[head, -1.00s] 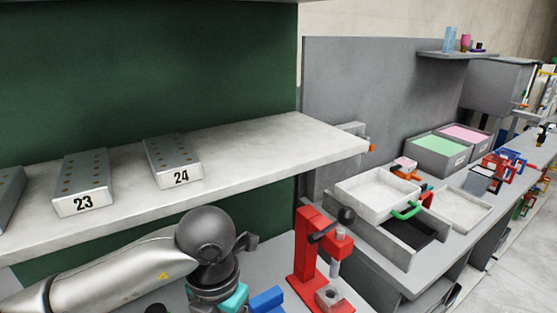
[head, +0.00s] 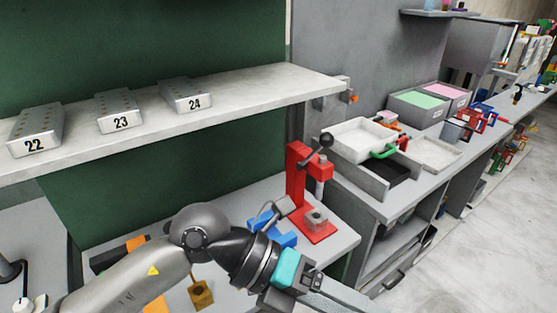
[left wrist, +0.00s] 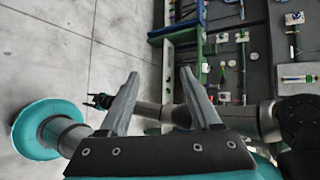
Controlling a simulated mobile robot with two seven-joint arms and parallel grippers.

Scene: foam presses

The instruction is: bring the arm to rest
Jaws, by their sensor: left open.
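My left arm comes in from the lower left of the head view. Its left gripper (head: 318,288), past a teal band, is in front of the bench and points to the lower right. In the left wrist view the left gripper (left wrist: 160,78) has its two grey fingers apart with nothing between them. Floor and a distant rack show beyond them. A small dark gripper (left wrist: 100,101), which looks like my right one, shows past the fingers; its jaws are too small to read.
A red press (head: 299,185) stands on the bench beside blue parts (head: 270,229). A shelf (head: 245,90) above holds numbered blocks (head: 120,112). A white tray (head: 357,139) sits on the right-hand counter. Open floor (head: 480,245) lies at the lower right.

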